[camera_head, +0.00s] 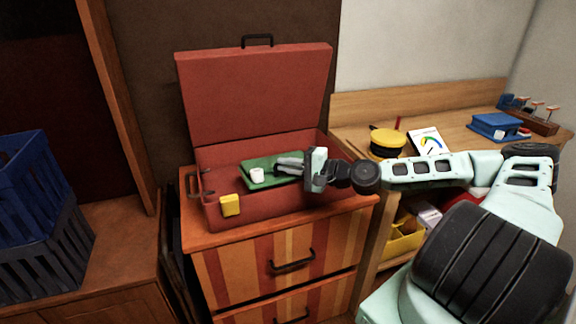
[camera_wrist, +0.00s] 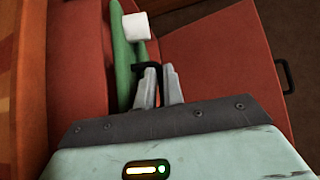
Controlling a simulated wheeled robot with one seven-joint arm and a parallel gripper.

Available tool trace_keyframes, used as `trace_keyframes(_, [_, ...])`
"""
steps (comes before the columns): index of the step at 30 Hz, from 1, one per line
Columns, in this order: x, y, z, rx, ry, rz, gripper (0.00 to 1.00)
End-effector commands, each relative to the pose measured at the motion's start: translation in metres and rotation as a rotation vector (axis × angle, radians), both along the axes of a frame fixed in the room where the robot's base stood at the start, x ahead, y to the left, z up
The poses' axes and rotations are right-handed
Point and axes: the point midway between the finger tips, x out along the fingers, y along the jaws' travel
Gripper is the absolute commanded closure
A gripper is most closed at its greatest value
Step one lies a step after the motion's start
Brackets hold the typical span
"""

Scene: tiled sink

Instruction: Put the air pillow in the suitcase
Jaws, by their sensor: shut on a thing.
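The red suitcase (camera_head: 255,100) stands open on a striped chest of drawers, its lid raised at the back. It also shows in the wrist view (camera_wrist: 230,55). The green air pillow (camera_head: 262,179), with a white cylindrical piece (camera_head: 257,175) on it, is inside the suitcase's lower half. In the wrist view the pillow (camera_wrist: 122,60) appears edge-on, with the white piece at its top. My gripper (camera_head: 280,164) reaches in from the right and is shut at the pillow's edge, by a dark loop (camera_wrist: 165,70). The fingers (camera_wrist: 160,78) partly hide the contact, and I cannot see the pillow's underside.
A yellow block-like piece (camera_head: 230,205) is at the suitcase's front wall. Blue and dark crates (camera_head: 45,225) stand at the left. A wooden desk (camera_head: 455,130) at the right holds a yellow round item (camera_head: 386,143) and a blue box (camera_head: 495,126).

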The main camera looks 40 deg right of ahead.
Motion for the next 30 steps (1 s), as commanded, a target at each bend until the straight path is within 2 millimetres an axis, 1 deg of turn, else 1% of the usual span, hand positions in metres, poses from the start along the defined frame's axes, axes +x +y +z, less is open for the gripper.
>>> trace_keyframes(6, [0.0, 0.0, -0.006, 0.001, -0.003, -0.001, 1.0])
trace_keyframes(10, [0.0, 0.0, -0.006, 0.001, -0.003, -0.001, 1.0])
trace_keyframes(11, [0.0, 0.0, -0.007, 0.001, 0.0, 0.0, 0.85])
trace_keyframes(12, [0.0, 0.0, -0.007, 0.001, 0.0, 0.0, 0.74])
trace_keyframes(13, [0.0, 0.0, -0.007, 0.001, 0.0, 0.0, 0.69])
trace_keyframes(22, [0.0, 0.0, -0.006, 0.0, 0.0, 0.0, 0.69])
trace_keyframes(26, [0.0, 0.0, 0.0, 0.0, 0.0, 0.0, 0.69])
trace_keyframes(29, [0.0, 0.0, 0.009, -0.001, 0.0, 0.0, 0.69])
trace_keyframes(30, [0.001, 0.001, 0.008, 0.0, 0.001, 0.001, 0.69])
